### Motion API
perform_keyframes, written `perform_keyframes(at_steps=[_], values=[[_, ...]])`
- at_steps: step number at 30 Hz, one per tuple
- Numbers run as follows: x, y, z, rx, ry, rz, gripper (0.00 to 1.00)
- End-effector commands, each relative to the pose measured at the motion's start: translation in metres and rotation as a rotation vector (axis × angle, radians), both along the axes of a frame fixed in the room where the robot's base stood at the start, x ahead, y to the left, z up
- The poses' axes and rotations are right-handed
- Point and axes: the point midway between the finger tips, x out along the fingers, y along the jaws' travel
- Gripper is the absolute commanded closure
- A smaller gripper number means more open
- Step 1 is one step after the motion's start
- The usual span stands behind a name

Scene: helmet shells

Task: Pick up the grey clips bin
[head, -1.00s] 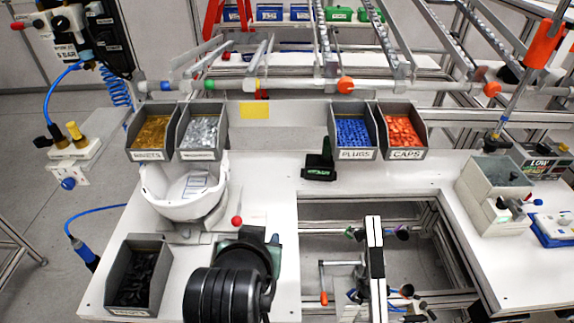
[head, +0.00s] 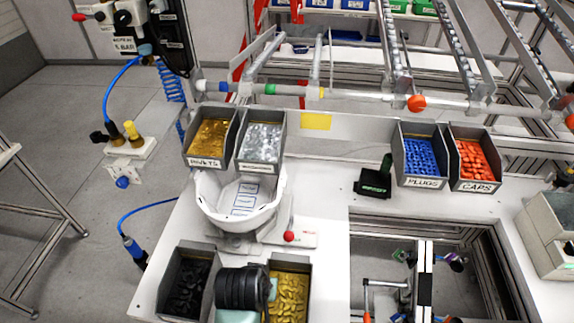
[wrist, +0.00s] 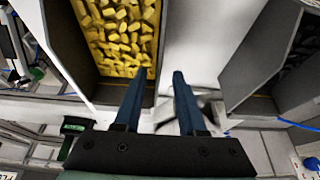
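Two grey open bins stand at the near edge of the white table, and neither label can be read as clips. One grey bin holds yellow pieces (head: 308,268); it also shows at the upper left of the wrist view (wrist: 55,30). The other grey bin holds black pieces (head: 164,283) and stands left of it; a grey bin with dark contents is at the right of the wrist view (wrist: 262,45). My gripper (wrist: 159,74) is open and empty. In the wrist view its fingers appear on either side of the yellow-piece bin's side wall; depth is unclear. My arm hides the fingers in the head view.
A white helmet shell (head: 238,215) sits in a fixture behind the near bins. Rivets bin (head: 200,163), a bin of silver pieces (head: 255,168), plugs bin (head: 422,184) and caps bin (head: 476,186) line the back. A table opening lies right.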

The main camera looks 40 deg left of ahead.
Motion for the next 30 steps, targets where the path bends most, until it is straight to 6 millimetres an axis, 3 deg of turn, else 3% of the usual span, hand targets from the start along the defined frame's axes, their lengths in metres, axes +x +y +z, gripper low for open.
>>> perform_keyframes(at_steps=[10, 19, 26, 30], values=[[0.015, 0.006, -0.034, -0.001, 0.001, 0.0, 0.6], [0.017, 0.007, -0.037, 0.001, -0.001, 0.0, 0.6], [0.016, 0.007, -0.037, 0.001, -0.001, 0.0, 1.0], [0.016, 0.007, -0.037, 0.001, -0.001, 0.0, 1.0]])
